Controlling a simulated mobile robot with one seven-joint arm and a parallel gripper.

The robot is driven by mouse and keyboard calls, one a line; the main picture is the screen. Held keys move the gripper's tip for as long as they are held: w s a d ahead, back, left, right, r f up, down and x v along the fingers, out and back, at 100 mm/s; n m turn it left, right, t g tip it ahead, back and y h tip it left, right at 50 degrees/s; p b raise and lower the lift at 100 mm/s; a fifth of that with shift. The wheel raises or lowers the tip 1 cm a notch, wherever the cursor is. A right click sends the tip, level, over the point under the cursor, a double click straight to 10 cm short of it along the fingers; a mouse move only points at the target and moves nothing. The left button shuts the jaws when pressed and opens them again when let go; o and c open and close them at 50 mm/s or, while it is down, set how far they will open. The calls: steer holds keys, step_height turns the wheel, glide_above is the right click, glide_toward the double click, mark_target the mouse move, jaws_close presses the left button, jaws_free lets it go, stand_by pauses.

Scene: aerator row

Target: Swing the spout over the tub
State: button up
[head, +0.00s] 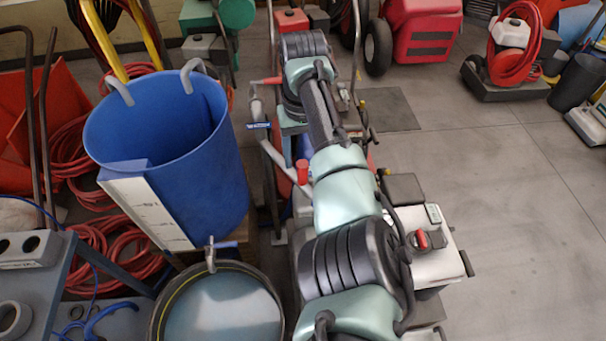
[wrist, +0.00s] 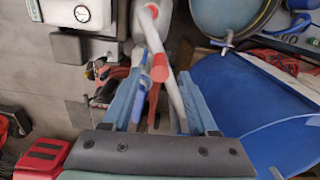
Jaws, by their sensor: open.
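The grey spout pipe (head: 272,152) stands to the right of the large blue tub (head: 222,160) in the head view. It has a red piece (head: 302,172) on it and a blue lever (head: 258,125) near its other end. In the wrist view the spout (wrist: 177,100) with its red sleeve (wrist: 160,68) runs between the fingers of my gripper (wrist: 162,66). My gripper is open, with gaps visible at both sides of the pipe. The blue tub (wrist: 275,110) lies to the right there. My arm hides part of the spout in the head view.
A round black-rimmed basin (head: 157,325) with a small tap (head: 211,255) stands in front of the tub. Red hose coils (head: 100,255) lie to the left. A white-topped machine (head: 440,264) stands at right. Open floor (head: 500,200) lies further right.

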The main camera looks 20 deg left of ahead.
mark_target(303, 176)
step_height(303, 176, down, 8)
steer(key=shift+r+b, duration=0.15)
steer(key=shift+b, duration=0.35)
jaws_close()
steer(key=shift+w+r, duration=0.1)
stand_by(1.0)
